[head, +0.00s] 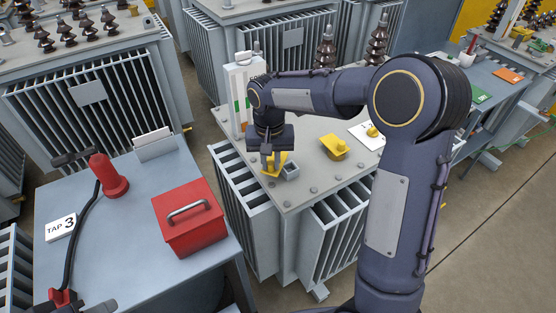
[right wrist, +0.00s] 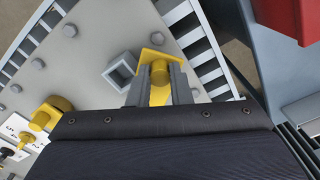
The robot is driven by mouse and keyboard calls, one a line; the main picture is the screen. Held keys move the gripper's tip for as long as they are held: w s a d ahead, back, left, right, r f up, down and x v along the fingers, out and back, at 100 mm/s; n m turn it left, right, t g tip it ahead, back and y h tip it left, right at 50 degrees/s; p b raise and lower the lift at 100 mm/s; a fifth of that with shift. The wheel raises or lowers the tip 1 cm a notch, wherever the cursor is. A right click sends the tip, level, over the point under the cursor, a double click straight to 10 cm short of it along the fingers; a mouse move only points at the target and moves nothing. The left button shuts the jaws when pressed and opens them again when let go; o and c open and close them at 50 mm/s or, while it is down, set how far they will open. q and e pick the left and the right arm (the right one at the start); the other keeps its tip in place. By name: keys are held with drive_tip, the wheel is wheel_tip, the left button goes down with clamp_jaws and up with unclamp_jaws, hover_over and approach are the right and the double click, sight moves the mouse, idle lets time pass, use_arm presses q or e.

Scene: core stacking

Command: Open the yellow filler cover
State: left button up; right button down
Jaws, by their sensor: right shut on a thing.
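The yellow filler cover (head: 272,169) is at the front left of the grey transformer lid (head: 312,182). In the right wrist view the yellow cover (right wrist: 151,54) is a plate with a round knob. My right gripper (head: 270,157) points down and is shut on the knob; its fingers (right wrist: 158,78) lie on both sides of it in the right wrist view. A square grey neck (head: 290,170) with an open hollow top stands right beside the cover. I cannot tell whether the plate touches the lid.
Another yellow fitting (head: 335,148) and a white numbered plate (head: 365,135) with a yellow knob are further right on the lid. A tall white gauge (head: 240,95) stands behind my gripper. A bench (head: 140,285) at left holds a red box (head: 187,220).

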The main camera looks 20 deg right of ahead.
drive_tip(key=m, duration=0.1)
drive_tip(key=w+a+m, duration=0.1)
drive_tip(key=m, duration=0.1)
drive_tip(key=w+m+p, duration=0.1)
drive_tip(key=shift+w+a+r, duration=0.1)
drive_tip(key=shift+a, duration=0.2)
drive_tip(key=shift+w+a+m+p, duration=0.1)
drive_tip(key=shift+w+m+p, duration=0.25)
drive_tip(key=shift+m, duration=0.5)
drive_tip(key=shift+w+a+m+p, duration=0.1)
drive_tip(key=shift+w+m, duration=0.35)
drive_tip(key=shift+m, duration=0.4)
drive_tip(key=c, duration=1.3)
unclamp_jaws()
wheel_tip(320, 180, up, 8)
drive_tip(key=shift+f, duration=0.15)
